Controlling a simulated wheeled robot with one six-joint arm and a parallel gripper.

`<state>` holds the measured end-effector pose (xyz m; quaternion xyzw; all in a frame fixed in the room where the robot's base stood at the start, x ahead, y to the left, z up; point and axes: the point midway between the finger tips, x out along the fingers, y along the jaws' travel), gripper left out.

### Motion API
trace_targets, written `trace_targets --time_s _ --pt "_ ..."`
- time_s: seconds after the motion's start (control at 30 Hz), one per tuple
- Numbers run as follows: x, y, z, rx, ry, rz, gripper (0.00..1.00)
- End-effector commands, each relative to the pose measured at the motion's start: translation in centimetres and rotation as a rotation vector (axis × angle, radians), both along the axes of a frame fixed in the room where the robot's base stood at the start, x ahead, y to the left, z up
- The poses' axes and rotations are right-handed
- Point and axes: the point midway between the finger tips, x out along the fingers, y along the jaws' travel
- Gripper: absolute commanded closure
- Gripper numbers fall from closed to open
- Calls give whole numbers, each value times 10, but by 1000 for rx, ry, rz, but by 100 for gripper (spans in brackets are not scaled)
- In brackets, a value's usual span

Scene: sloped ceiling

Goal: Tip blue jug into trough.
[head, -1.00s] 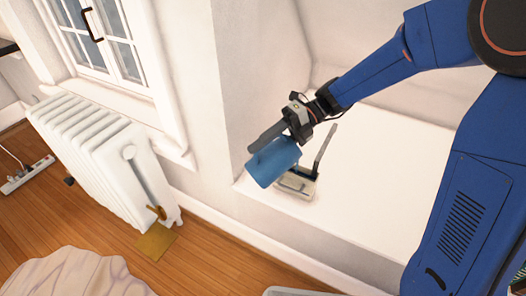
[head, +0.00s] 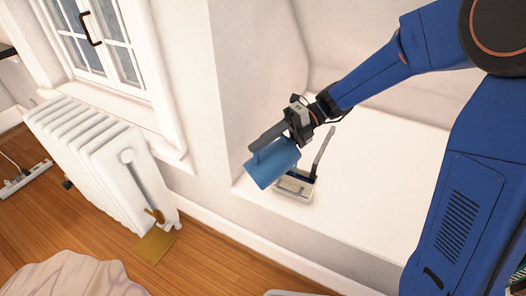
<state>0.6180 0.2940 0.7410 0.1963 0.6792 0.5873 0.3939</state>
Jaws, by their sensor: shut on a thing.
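The blue jug (head: 273,164) is held by my gripper (head: 278,138) above the white ledge, close to its left front corner. The jug is tilted, with its lower left end out past the ledge's front edge in the picture. My gripper is shut on it from the upper right. A small pale trough (head: 294,188) sits on the ledge just below and to the right of the jug. The jug hides part of the trough. I cannot see inside the jug or whether anything flows from it.
The white ledge (head: 370,195) is bare to the right of the trough. A wall stands close to the left of the jug. A white radiator (head: 100,160) stands on the wooden floor at left, with a power strip (head: 25,180) beyond it. A pale crumpled cloth (head: 75,275) lies at bottom left.

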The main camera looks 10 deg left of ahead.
Motion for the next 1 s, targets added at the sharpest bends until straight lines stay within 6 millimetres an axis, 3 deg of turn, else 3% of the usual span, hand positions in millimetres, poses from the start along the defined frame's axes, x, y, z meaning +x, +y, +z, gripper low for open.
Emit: trace_targets --time_s 1.0 --pt "4 -4 7 46 39 1 100"
